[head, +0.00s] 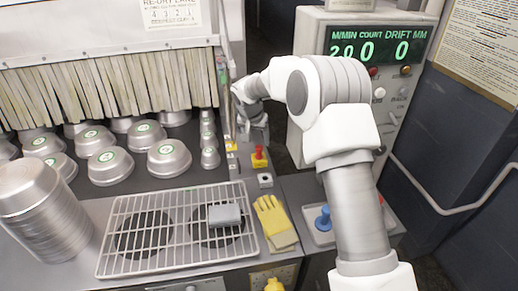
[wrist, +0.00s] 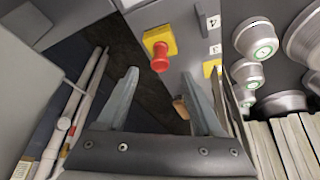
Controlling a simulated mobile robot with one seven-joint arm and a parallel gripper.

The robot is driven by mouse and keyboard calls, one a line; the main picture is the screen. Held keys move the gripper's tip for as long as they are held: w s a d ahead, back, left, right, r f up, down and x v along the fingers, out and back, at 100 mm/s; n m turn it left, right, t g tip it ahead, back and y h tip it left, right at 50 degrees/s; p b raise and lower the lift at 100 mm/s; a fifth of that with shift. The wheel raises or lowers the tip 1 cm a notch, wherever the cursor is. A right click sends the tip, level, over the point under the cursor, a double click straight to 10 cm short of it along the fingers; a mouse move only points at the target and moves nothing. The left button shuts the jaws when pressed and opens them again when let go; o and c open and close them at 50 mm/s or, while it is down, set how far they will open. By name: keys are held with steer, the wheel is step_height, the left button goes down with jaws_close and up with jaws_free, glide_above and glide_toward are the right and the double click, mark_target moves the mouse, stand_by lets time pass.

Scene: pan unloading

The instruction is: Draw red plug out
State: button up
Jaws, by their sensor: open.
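A red mushroom-shaped knob (wrist: 160,60) sits on a yellow block (wrist: 160,37) in the wrist view. It also shows in the head view (head: 259,154) on the grey counter, right of the furnace mouth. I cannot tell whether this is the red plug; no other clear red plug shows. My gripper (wrist: 160,88) is open and empty. Its two fingers point toward the counter edge, and the knob appears just beyond and between the fingertips, apart from them. In the head view my gripper (head: 243,112) is up by the furnace's right post, partly hidden by my wrist.
Several metal pans (head: 110,165) stand under the strip curtain (head: 110,88). A wire rack (head: 112,250) holds a grey block (head: 224,215). Yellow gloves (head: 274,218) lie beside it. A blue knob (head: 323,220) stands on a tray. A control cabinet (head: 308,40) is behind my arm.

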mark_target(259, 148)
steer(key=p+x, duration=0.1)
steer(key=x, duration=0.7)
steer(key=shift+w+f, duration=0.15)
steer(key=shift+f, duration=0.05)
jaws_close()
stand_by(0.4)
